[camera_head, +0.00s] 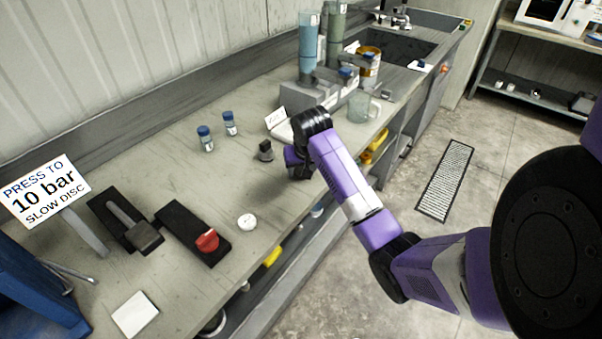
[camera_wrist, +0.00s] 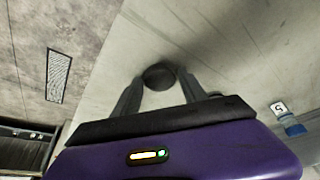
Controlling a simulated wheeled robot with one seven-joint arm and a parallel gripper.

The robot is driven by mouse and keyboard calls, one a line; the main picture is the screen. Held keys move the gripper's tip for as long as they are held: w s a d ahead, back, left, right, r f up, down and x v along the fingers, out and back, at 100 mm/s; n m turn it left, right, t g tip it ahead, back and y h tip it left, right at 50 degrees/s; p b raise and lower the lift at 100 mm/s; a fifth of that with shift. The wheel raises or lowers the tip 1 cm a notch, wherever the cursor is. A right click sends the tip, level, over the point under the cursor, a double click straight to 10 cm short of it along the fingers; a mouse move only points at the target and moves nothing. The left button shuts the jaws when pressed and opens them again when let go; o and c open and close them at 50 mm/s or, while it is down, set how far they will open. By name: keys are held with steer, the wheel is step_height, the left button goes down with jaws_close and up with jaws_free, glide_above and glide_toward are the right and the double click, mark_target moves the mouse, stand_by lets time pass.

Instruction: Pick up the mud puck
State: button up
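In the wrist view a dark round disc, which I take for the mud puck (camera_wrist: 159,75), lies on the pale bench. My gripper (camera_wrist: 161,76) has its two dark fingers spread, with the tips at either side of the disc. A small gap seems to show at each side; I cannot tell exactly how far the tips are above the bench. In the head view my gripper (camera_head: 298,170) is low over the bench near its front edge, and my arm and gripper hide the disc there.
A small dark block (camera_head: 265,151) stands just left of my gripper. Two blue-capped bottles (camera_head: 205,139) stand farther left. A white round piece (camera_head: 247,222) and a black base with a red knob (camera_head: 207,241) are nearer. A clear jug (camera_head: 359,106) stands behind my arm.

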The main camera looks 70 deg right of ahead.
steer(key=c, duration=0.9)
step_height(320, 180, up, 20)
steer(key=p, duration=0.4)
steer(key=shift+s+p, duration=0.1)
steer(key=shift+p, duration=0.25)
